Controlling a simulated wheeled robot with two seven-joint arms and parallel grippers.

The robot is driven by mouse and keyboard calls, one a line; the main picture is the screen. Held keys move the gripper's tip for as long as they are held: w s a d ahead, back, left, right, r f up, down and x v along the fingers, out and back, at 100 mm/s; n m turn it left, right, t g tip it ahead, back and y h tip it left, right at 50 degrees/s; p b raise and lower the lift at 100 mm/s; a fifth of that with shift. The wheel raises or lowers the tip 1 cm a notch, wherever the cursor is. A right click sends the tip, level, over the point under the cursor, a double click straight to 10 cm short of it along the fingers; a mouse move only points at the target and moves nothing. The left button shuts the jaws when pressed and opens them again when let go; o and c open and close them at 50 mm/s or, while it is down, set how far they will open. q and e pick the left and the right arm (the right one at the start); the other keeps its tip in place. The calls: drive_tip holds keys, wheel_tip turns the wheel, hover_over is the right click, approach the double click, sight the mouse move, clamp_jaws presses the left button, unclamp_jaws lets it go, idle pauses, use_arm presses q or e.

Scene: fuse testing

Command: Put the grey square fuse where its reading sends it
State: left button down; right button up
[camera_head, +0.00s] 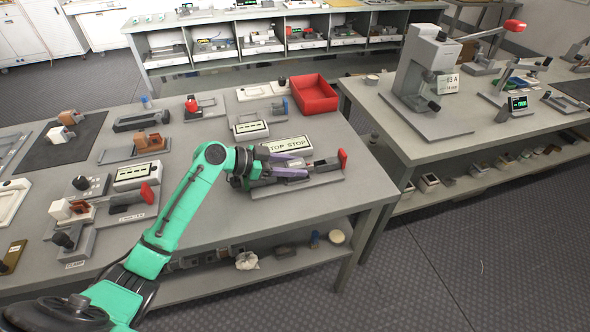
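My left arm comes in from the lower left, and my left gripper (298,164) is over a small bench fixture with a red handle (343,158). Its two dark fingers are apart, one on each side of part of the fixture. I see nothing clearly held between them. I cannot make out the grey square fuse; it may be hidden by the gripper or too small to tell. A small display (518,103) is lit green on the right table, but its reading is too small to read. My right gripper is not in view.
A sign reading "TOP STOP" (288,145) is just behind the gripper. A red bin (314,94) stands at the table's back right corner. Several fixtures crowd the left, one with a red handle (147,193). A press-like instrument (425,70) stands on the right table.

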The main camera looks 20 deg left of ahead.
sight(294, 164)
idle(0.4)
use_arm(q)
wheel_tip(294, 164, up, 10)
drive_tip(key=p, duration=0.7)
drive_tip(key=shift+r, duration=0.1)
